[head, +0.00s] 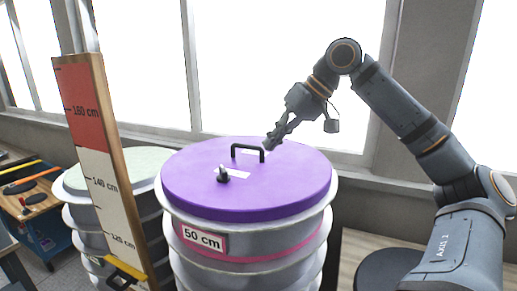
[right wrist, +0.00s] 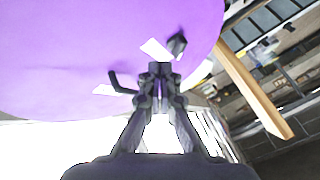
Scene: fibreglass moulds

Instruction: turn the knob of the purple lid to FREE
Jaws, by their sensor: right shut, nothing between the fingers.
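The purple lid (head: 285,185) lies on a tall ribbed grey mould (head: 250,262) marked "50 cm". Its small black knob (head: 223,175) stands toward the lid's front left, with pale labels beside it that are too small to read. A black bar handle (head: 248,148) sits farther back on the lid. My right gripper (head: 269,146) is shut and empty, near the handle's right end and apart from the knob. In the right wrist view, the shut fingertips (right wrist: 160,72) show between the handle (right wrist: 122,84) and the knob (right wrist: 177,43). My left gripper is not in view.
A tall measuring board (head: 95,150) with red and white sections stands left of the mould. Another ribbed mould with a pale green lid (head: 130,170) is behind it. A workbench with tools (head: 35,190) is at far left. Windows line the back.

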